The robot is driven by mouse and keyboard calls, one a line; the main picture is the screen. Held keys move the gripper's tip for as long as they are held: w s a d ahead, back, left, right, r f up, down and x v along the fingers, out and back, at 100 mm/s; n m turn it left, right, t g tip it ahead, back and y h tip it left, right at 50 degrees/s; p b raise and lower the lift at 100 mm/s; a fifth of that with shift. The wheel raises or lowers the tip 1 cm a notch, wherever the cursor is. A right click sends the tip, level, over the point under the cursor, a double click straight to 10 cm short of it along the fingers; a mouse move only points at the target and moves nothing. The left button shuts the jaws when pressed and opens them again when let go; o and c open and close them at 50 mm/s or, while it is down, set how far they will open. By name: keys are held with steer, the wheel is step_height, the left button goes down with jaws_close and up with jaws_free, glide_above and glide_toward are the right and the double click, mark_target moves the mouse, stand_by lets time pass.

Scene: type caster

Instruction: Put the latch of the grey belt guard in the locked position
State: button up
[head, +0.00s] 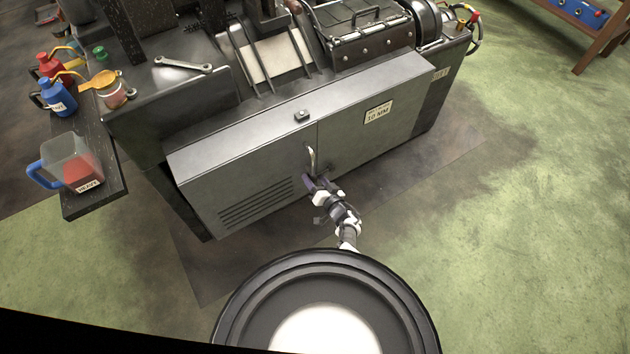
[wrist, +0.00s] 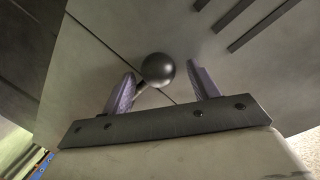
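The grey belt guard (head: 245,165) is the long sheet-metal cover along the machine's front, with a seam down its middle. A pale curved lever (head: 311,158) stands by the seam, just above my gripper (head: 309,184). In the wrist view a round black knob (wrist: 158,70) on a short stem appears between the two purple fingers of my gripper (wrist: 162,76). The fingers are open, with a gap on each side of the knob. Whether the knob is the end of the pale lever cannot be told. The lever's lower end is hidden by my gripper.
A small dark fitting (head: 302,115) sits on the guard's top edge. Vent slots (head: 256,203) are in its left panel, a label (head: 378,112) on its right. A side shelf (head: 95,195) with a jug (head: 70,163) stands left. The green floor (head: 520,210) at right is clear.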

steer(key=shift+d+r, duration=0.1)
steer(key=p+v, duration=0.6)
steer(key=v, duration=0.7)
steer(key=shift+s+p, duration=0.3)
steer(key=shift+s, duration=0.05)
steer(key=shift+d, duration=0.1)
